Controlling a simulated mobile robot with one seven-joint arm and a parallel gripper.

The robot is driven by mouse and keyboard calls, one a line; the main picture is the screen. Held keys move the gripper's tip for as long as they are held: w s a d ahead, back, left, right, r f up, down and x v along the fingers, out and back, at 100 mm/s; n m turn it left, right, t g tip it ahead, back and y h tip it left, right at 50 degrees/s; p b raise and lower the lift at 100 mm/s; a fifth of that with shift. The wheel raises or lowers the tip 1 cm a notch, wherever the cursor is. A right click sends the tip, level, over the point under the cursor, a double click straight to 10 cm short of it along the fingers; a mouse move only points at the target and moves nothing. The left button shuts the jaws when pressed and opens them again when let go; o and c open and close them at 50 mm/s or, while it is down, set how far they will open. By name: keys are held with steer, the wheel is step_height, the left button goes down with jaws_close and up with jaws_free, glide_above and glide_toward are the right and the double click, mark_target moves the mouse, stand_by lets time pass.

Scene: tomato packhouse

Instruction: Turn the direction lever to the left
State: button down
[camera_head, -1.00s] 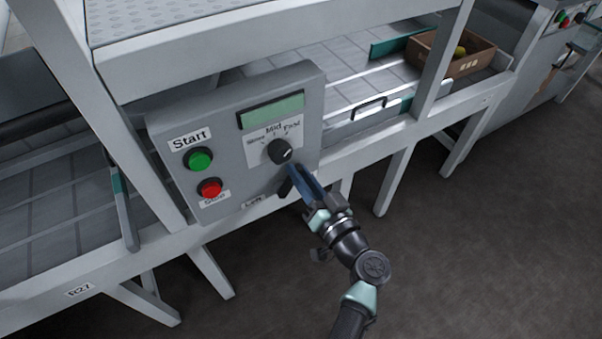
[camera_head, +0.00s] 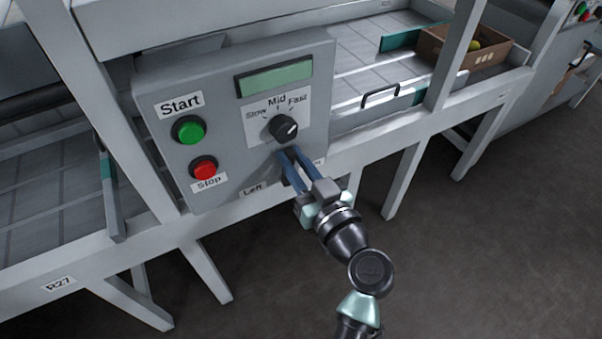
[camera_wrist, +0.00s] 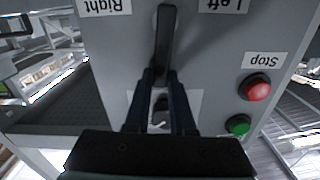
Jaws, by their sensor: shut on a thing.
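The dark direction lever (camera_wrist: 165,42) shows in the wrist view, which sees the panel upside down. It stands roughly midway between the Right label (camera_wrist: 104,6) and the Left label (camera_wrist: 223,5). My gripper (camera_wrist: 165,80) has its two blue-black fingers closed on either side of the lever's end. In the head view my gripper (camera_head: 287,155) is at the lower part of the grey control panel (camera_head: 228,165), just below the speed knob (camera_head: 284,129). There the fingers mostly hide the lever and partly cover the label to its right.
The green Start button (camera_head: 190,130) and red Stop button (camera_head: 204,169) are left of my gripper. A display (camera_head: 275,77) is above the knob. A white frame post (camera_head: 455,65) and a cardboard box (camera_head: 440,62) stand to the right. The floor in front is clear.

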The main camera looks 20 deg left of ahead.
mark_target(264, 159)
steer(key=s+n+b, duration=0.1)
steer(key=n+b, duration=0.1)
steer(key=b, duration=0.1)
steer(key=s+a+f+n+b, duration=0.1)
steer(key=n+b, duration=0.1)
steer(key=b, duration=0.2)
steer(key=shift+a+f, duration=0.1)
steer(key=shift+a, duration=0.1)
steer(key=n+b, duration=0.1)
steer(key=b, duration=0.1)
steer(key=s+a+n+b, duration=0.1)
steer(key=n+b, duration=0.1)
steer(key=shift+s+n+b, duration=0.15)
steer(key=shift+n+b, duration=0.25)
steer(key=c, duration=0.8)
jaws_free()
steer(key=shift+o, duration=0.2)
steer(key=p+v, duration=0.2)
steer(key=v, duration=1.1)
steer(key=shift+a, duration=0.1)
